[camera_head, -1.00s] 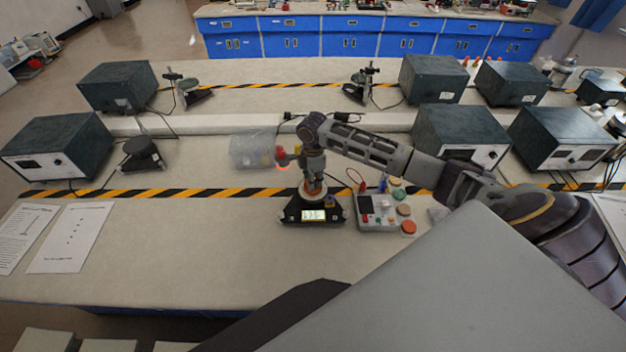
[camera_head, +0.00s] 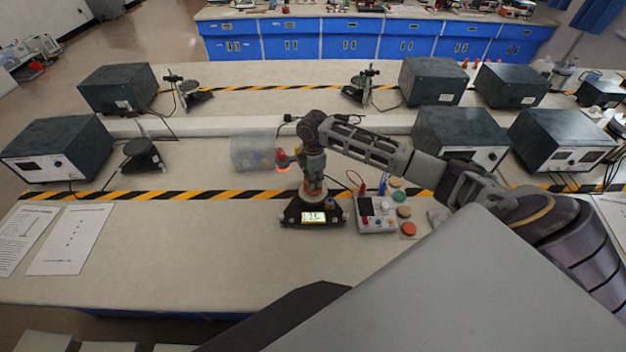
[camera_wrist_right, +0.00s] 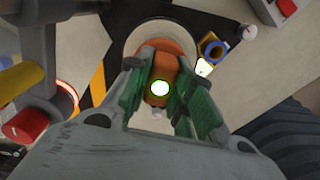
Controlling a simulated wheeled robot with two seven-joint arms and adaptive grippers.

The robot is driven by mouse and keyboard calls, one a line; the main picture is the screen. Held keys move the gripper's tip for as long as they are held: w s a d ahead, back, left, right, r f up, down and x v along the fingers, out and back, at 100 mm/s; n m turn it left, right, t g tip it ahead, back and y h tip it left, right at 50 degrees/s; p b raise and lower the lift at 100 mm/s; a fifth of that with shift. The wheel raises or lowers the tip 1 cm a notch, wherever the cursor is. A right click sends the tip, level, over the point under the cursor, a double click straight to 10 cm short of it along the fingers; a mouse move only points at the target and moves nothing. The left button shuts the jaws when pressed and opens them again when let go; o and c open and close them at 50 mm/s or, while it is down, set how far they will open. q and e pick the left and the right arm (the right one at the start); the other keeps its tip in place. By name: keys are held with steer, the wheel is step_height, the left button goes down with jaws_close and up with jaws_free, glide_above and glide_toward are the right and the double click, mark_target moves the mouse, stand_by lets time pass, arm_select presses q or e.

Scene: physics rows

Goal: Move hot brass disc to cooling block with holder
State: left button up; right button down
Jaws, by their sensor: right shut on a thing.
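My right gripper (camera_head: 313,182) is over a black device with a lit display (camera_head: 313,217). In the right wrist view its green-lined fingers (camera_wrist_right: 160,88) are shut on an orange-brown piece (camera_wrist_right: 158,72) with a bright greenish-white spot, probably the holder. A pale round plate (camera_wrist_right: 136,38) shows beyond the fingertips, partly hidden by the gripper. A glowing red-orange ring (camera_head: 283,169) lies left of the gripper, and it also shows in the right wrist view (camera_wrist_right: 68,93). I cannot tell for certain which piece is the brass disc or the cooling block. My left gripper is not in view.
A clear plastic box (camera_head: 252,152) stands left of the gripper. A grey control box (camera_head: 376,214) with coloured discs (camera_head: 404,211) beside it stands to the right. Dark instrument boxes (camera_head: 462,135) line the bench. The front left bench is clear beside paper sheets (camera_head: 68,240).

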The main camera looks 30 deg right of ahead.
steer(key=shift+r, duration=0.45)
steer(key=shift+d, duration=0.15)
steer(key=shift+s+d, duration=1.95)
steer(key=shift+d, duration=0.15)
steer(key=shift+s+d+f, duration=0.1)
steer(key=s+d+f, duration=0.2)
steer(key=s+d, duration=0.1)
steer(key=d, duration=0.1)
steer(key=shift+s+d+f, duration=0.15)
steer(key=shift+s+d, duration=0.05)
steer(key=shift+s, duration=0.2)
stand_by(0.3)
steer(key=shift+s+d, duration=2)
steer(key=shift+d, duration=0.2)
